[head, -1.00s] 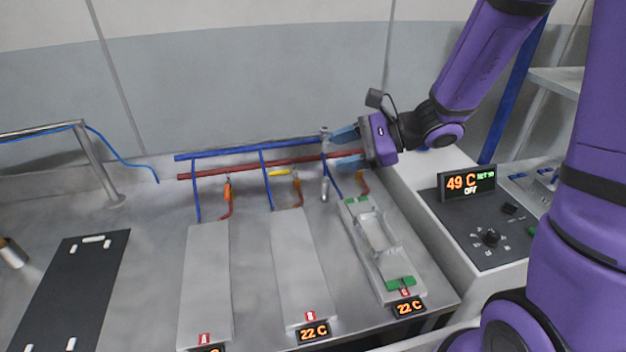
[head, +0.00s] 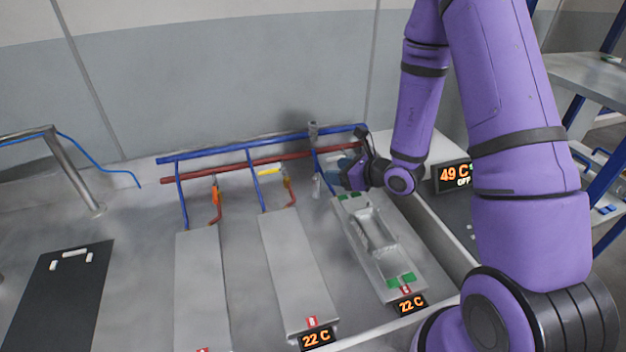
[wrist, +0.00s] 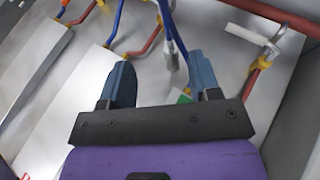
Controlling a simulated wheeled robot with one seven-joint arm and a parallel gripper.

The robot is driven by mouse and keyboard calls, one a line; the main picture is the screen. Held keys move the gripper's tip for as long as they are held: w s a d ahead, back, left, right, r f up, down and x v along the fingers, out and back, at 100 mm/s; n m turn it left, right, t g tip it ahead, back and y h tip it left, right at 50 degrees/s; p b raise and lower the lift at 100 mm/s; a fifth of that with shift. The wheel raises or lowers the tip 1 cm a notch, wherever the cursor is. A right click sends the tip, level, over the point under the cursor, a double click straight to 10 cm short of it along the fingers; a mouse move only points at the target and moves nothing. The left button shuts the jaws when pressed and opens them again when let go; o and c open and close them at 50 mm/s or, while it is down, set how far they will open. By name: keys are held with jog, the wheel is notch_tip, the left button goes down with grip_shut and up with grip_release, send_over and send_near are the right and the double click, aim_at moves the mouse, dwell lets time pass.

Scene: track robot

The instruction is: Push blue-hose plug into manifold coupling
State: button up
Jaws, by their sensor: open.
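The blue manifold pipe (head: 220,152) runs along the back wall above a red pipe. A grey fitting (head: 313,131) stands on its right part, probably the coupling. A silver plug-like piece (head: 317,186) is below it, beside a blue hose (head: 318,160). In the wrist view the blue hose (wrist: 171,25) comes down from the top, with a silver piece (wrist: 168,56) beside it. My gripper (head: 342,170) is just right of the silver piece, above the far end of the right plate. In the wrist view its fingers (wrist: 162,85) are spread with no object clearly gripped. Contact is unclear.
Three grey plates lie on the bench: left (head: 200,290), middle (head: 285,270) and right (head: 361,245). A temperature display (head: 453,176) stands right.

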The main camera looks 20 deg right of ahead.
aim_at(317, 172)
jog(key=shift+m+h, duration=0.3)
jog(key=x, duration=0.4)
jog(key=f+x, duration=0.1)
jog(key=x, duration=0.1)
jog(key=shift+d, duration=0.45)
jog(key=shift+f+x, duration=0.15)
jog(key=shift+x, duration=1.15)
jog(key=shift+f+x, duration=0.2)
jog(key=shift+x, duration=1.15)
jog(key=shift+s+d, duration=0.1)
jog(key=shift+d, duration=0.05)
jog(key=c, duration=1)
jog(key=shift+r, duration=0.1)
jog(key=shift+c, duration=0.2)
